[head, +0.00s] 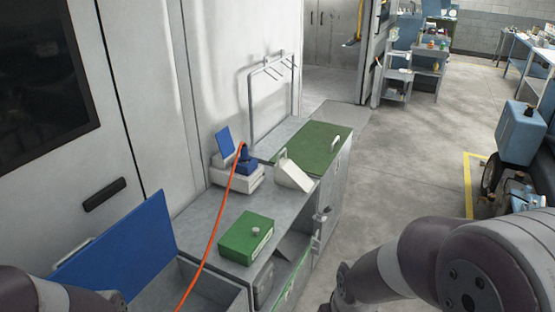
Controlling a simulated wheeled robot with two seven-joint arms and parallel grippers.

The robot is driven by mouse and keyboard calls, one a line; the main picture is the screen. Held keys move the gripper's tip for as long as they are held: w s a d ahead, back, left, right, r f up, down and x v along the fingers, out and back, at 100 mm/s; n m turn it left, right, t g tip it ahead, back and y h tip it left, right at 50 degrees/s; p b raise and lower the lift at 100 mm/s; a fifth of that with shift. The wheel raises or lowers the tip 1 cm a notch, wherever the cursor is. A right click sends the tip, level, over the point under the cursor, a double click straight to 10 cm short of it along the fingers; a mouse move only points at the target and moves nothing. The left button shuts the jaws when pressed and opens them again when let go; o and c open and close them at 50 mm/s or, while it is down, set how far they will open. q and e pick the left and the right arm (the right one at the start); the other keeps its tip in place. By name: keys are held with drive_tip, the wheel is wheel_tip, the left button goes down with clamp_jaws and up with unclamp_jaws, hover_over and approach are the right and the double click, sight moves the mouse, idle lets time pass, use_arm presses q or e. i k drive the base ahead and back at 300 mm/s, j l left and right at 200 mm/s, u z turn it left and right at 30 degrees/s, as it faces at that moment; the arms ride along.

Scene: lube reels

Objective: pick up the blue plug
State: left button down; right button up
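The blue plug (247,165) sits at the white socket box (240,181) on the grey bench, near its back wall side. An orange cable (211,238) comes off the plug's top and runs down toward the bottom of the picture. A blue flap (224,144) stands raised just left of the plug. I cannot tell how deep the plug sits in the box. Only dark arm links of mine show at the lower left and lower right corners. Neither of my grippers is in view, and nothing of mine is near the plug.
A green box (246,238) lies in front of the socket box. A white wedge-shaped box (294,171) stands to its right, beside a green lid (316,145). A grey wire rack (250,103) rises behind. An open blue lid (123,255) stands at lower left.

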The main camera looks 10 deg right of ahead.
sight(244, 150)
drive_tip(key=z, duration=0.1)
drive_tip(key=i+l+u, duration=0.3)
drive_tip(key=i+l, duration=0.2)
drive_tip(key=i+l+u, duration=0.1)
drive_tip(key=i+l, duration=0.15)
drive_tip(key=i+l+u, duration=0.15)
drive_tip(key=l, duration=0.3)
drive_tip(key=i+l+u, duration=0.15)
drive_tip(key=i+l, duration=0.15)
drive_tip(key=i+l+u, duration=0.15)
drive_tip(key=l, duration=0.3)
drive_tip(key=i+l+u, duration=0.15)
drive_tip(key=l, duration=0.25)
drive_tip(key=i+l+u, duration=0.1)
drive_tip(key=l, duration=0.3)
drive_tip(key=i, duration=0.1)
